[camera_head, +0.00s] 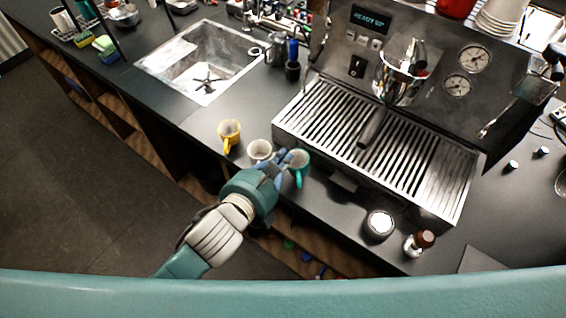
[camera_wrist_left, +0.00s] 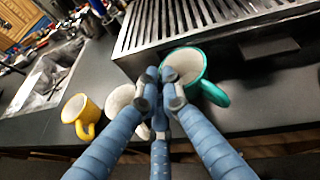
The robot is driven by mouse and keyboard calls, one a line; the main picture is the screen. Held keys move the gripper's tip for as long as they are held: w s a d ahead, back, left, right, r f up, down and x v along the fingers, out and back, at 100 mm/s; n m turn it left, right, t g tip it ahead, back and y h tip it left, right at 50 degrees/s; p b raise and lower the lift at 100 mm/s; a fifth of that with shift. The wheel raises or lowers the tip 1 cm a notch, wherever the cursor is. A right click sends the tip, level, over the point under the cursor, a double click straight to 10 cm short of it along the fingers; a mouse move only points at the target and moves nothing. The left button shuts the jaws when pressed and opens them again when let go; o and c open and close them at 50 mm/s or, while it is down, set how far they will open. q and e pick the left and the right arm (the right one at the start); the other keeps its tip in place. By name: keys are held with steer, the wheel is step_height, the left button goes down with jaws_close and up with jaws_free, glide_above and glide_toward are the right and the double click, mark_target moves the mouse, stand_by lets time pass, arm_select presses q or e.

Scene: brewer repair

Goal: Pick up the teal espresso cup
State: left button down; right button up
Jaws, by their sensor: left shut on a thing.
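The teal espresso cup (camera_head: 299,159) stands upright at the front of the black counter, just before the espresso machine's drip tray. It also shows in the left wrist view (camera_wrist_left: 207,80), with its handle toward the right and its white inside visible. My left gripper (camera_head: 284,162) reaches in from the front left. In the left wrist view its blue fingers (camera_wrist_left: 165,78) are closed together at the cup's left rim, shut on the cup wall. The fingers hide part of that rim. I cannot tell whether the cup is off the counter. My right gripper is not in view.
A white cup (camera_head: 260,150) stands close to the left of my gripper, and a yellow cup (camera_head: 229,132) beyond it. The espresso machine's drip tray (camera_head: 330,120) is just behind the teal cup. A sink (camera_head: 180,68) lies at the back left. A round metal item (camera_head: 379,224) sits on the right.

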arm_select(q)
step_height(320, 180, up, 26)
steer(key=p, duration=0.9)
steer(key=shift+f, duration=0.15)
